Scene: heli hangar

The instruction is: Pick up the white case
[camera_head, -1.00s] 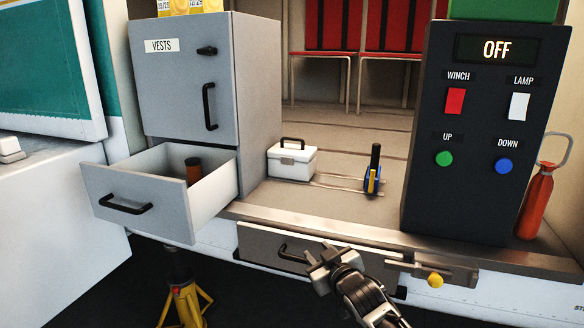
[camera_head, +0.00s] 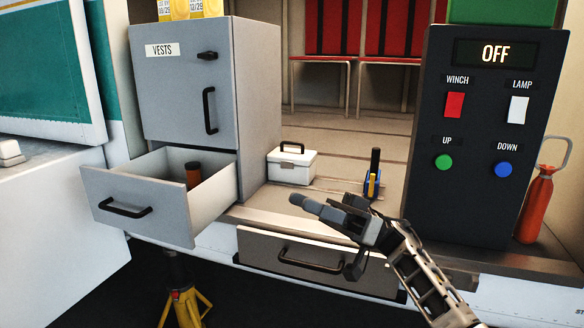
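The white case (camera_head: 291,168) is a small box with a dark carry handle on top and a latch on its front. It stands upright on the deck, just right of the grey cabinet. My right gripper (camera_head: 325,217) is in front of the case, lower and to the right in the picture, and apart from it. It points left and nothing shows held in it. I cannot make out clearly whether its fingers are apart. My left gripper is not in view.
The grey vests cabinet (camera_head: 185,85) has an open lower drawer (camera_head: 150,212) with a brown cylinder (camera_head: 193,175) inside. A blue and yellow tool (camera_head: 373,180) stands right of the case. The black control panel (camera_head: 470,210) and a red bottle (camera_head: 535,205) are farther right. A handled drawer (camera_head: 265,247) sits below the ledge.

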